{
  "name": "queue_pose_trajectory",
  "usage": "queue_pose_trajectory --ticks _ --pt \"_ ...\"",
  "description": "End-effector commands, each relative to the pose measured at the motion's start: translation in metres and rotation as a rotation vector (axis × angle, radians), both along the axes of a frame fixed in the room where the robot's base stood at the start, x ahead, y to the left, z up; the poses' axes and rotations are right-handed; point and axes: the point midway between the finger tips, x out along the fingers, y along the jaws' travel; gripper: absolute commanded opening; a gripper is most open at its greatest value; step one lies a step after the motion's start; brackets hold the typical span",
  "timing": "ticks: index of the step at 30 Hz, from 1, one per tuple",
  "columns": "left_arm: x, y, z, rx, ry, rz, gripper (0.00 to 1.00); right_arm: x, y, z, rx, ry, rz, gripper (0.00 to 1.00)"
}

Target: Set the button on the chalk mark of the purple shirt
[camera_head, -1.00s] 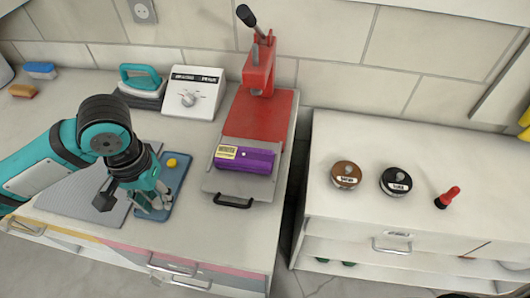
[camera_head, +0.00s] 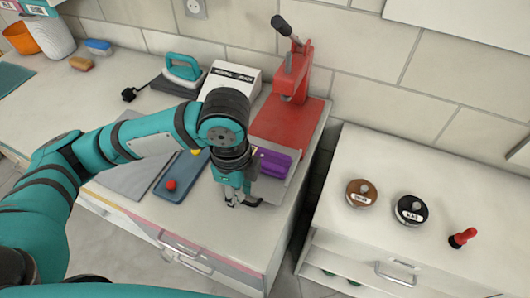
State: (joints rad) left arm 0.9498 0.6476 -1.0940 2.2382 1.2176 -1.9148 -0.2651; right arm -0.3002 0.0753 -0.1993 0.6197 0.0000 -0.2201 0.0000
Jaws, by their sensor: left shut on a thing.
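The purple shirt (camera_head: 276,162) lies folded on the sliding plate at the front of the red press (camera_head: 285,125). Its chalk mark cannot be made out; my gripper covers part of the shirt's left side. A yellow button (camera_head: 196,151) and a red button (camera_head: 170,185) lie on the blue tray (camera_head: 165,196) to the left. My left gripper (camera_head: 241,201) points down in front of the shirt, at the plate's black front handle (camera_head: 270,204). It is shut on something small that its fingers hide. My right gripper is not in view.
A white control box (camera_head: 232,82) and a teal iron (camera_head: 184,67) stand behind my left arm. On the right cabinet are a brown tin (camera_head: 361,193), a black tin (camera_head: 411,209) and a red-handled stamp (camera_head: 462,237). A gap separates the two counters.

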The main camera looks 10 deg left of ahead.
Motion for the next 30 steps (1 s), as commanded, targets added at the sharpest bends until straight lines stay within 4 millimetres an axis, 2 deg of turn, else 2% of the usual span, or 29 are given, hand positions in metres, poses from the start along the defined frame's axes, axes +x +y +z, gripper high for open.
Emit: queue_pose_trajectory --ticks 3,6,11,24,30 --pt "-0.002 -0.007 0.002 -0.001 0.000 -0.167 0.12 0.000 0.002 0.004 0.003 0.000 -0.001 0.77" --pt "-0.003 -0.011 0.003 -0.001 -0.001 -0.258 0.12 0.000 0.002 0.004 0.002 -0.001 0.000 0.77" --pt "0.008 -0.013 0.003 -0.001 -0.001 -0.309 0.12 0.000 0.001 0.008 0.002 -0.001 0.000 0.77" --pt "0.120 -0.016 -0.005 0.000 0.000 -0.309 0.12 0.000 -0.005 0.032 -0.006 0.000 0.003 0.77" --pt "0.151 -0.017 -0.011 -0.001 -0.002 -0.311 0.12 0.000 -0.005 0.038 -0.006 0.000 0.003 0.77"
